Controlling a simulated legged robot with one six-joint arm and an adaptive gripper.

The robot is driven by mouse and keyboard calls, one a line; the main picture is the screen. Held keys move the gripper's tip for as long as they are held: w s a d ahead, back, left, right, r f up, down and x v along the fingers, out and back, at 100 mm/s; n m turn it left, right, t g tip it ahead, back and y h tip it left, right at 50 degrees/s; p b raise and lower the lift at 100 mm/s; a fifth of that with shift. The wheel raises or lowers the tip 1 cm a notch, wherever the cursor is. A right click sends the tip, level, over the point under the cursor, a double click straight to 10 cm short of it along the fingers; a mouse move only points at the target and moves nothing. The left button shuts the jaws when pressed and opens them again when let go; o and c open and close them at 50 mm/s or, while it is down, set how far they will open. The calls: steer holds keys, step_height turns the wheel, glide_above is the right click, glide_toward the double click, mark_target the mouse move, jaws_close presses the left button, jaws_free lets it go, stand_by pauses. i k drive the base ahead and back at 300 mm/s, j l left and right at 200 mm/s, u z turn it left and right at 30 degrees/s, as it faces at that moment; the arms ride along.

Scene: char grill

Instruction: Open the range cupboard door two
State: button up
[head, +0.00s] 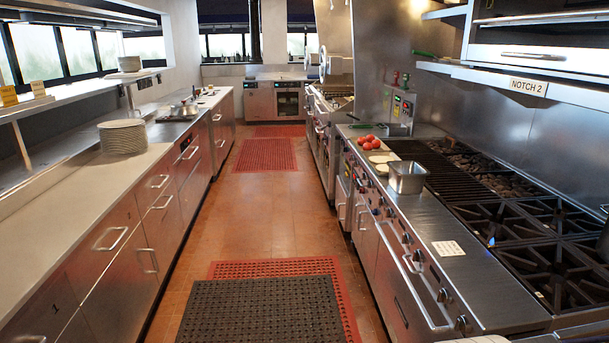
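The steel range (425,225) runs along the right side, with black burner grates, a char grill and a row of knobs on its front. Its lower front shows a wide door with a long bar handle (408,278). Farther along is a narrower front panel with a short handle (360,217). Both look shut, seen at a steep angle. I cannot tell which front is cupboard door two; no number is readable on them. My gripper is not in view.
A tiled aisle (220,240) runs ahead, with a black mat (260,312) over a red mat (345,300) nearby. A counter with drawers (110,240) lines the left. Tomatoes (370,142) and a metal pan (407,178) stand on the range side. The aisle looks clear.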

mark_target(371, 237)
steer(key=i, duration=2.65)
steer(key=i+j+z, duration=0.1)
steer(key=i, duration=1.2)
